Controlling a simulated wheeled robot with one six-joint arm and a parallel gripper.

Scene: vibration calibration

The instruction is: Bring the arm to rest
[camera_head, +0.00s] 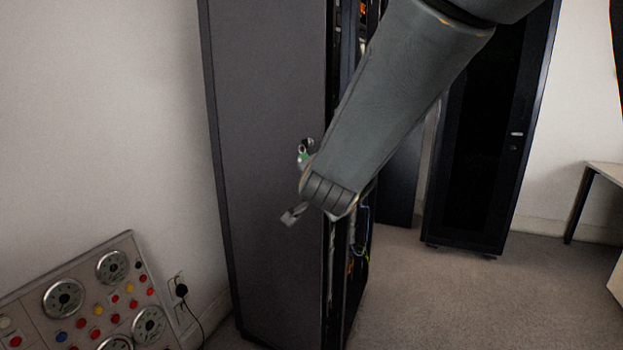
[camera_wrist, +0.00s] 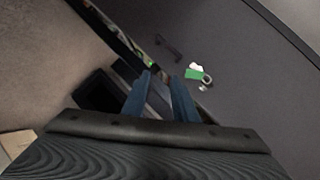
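My arm (camera_head: 400,90) reaches down from the top right in the head view, in front of the tall dark cabinet (camera_head: 265,90). My gripper (camera_wrist: 160,80) shows in the wrist view with its two bluish fingers apart and nothing between them. In the head view it is mostly hidden behind the arm. A small green and white object with a round metal part (camera_wrist: 197,74) shows against the cabinet side, just right of the fingertips. It also shows in the head view (camera_head: 303,155), beside the arm's lower end.
A panel with dials and coloured buttons (camera_head: 85,300) stands at the lower left. A wall socket with a black plug (camera_head: 180,290) is beside it. The cabinet's open side shows cables (camera_head: 358,250). Another dark cabinet (camera_head: 480,150) stands behind. Carpet (camera_head: 450,300) at lower right is clear.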

